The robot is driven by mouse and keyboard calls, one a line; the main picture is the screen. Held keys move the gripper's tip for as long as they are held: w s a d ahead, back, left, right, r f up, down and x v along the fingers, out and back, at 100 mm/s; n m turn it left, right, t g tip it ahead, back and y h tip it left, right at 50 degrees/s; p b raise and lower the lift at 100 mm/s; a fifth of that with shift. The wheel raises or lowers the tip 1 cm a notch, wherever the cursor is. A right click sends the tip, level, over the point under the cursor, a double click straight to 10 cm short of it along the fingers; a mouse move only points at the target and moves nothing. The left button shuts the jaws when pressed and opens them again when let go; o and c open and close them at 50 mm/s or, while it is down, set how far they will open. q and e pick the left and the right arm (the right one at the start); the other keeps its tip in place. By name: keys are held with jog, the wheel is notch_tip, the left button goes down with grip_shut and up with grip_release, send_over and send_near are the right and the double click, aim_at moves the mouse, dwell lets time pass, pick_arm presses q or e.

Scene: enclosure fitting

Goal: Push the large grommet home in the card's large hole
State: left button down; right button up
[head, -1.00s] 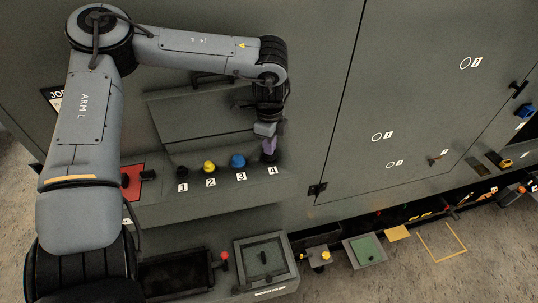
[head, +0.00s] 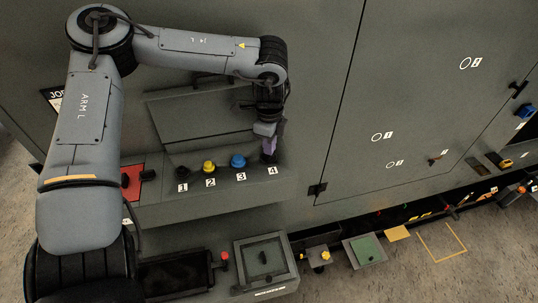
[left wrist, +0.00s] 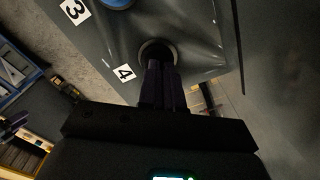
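My left gripper (head: 268,152) points down at a dark round piece beside label 4, on the sloped grey ledge (head: 215,205). In the left wrist view its two dark fingers (left wrist: 163,70) are side by side with almost no gap. Their tips reach the dark round piece (left wrist: 158,50), which has a ring-like rim. I cannot tell whether the tips press on it or grip it. I cannot say for sure which piece is the large grommet. The card and its large hole cannot be told apart with certainty. My right gripper is not in view.
Black, yellow (head: 209,167) and blue (head: 238,161) round pieces stand left of the gripper, by labels 1 to 3. A grey cabinet door (head: 420,90) with ring marks is at right. A framed tray (head: 285,250) and a green square (head: 367,250) lie below.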

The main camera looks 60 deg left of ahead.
pick_arm(q)
jog(key=shift+s+a+f, duration=0.1)
jog(key=shift+s+f, duration=0.1)
jog(key=shift+f, duration=0.2)
jog(key=shift+d+r+p, duration=0.2)
jog(key=shift+r+p, duration=0.55)
jog(key=shift+r, duration=0.25)
jog(key=shift+r+p, duration=1.6)
jog(key=shift+r, duration=1.05)
jog(key=shift+r, duration=0.1)
